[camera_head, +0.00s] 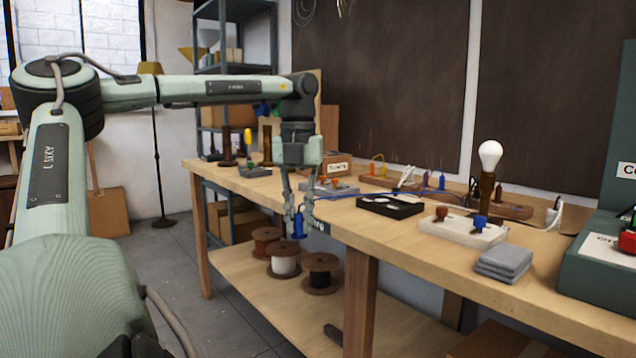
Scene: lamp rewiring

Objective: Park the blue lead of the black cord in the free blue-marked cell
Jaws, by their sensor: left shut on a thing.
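My left gripper (300,230) points down just in front of the table's front edge, above the lower shelf. It is shut on the blue lead (298,222), whose blue plug shows between the fingers. A thin blue wire runs from there to the right across the tabletop, toward the wooden block (515,211) by the lamp. The black cord itself is hard to trace. A black tray (375,208) with small pale pieces lies on the table to the right. Which cell is blue-marked and free cannot be told at this size. My right gripper is not in view.
A white block (452,232) with red and blue knobs stands near a bulb (490,155). Grey cloths (503,262) lie at the front edge. A grey block with orange knobs (325,188) sits behind my gripper. Wire spools (320,270) stand on the shelf below.

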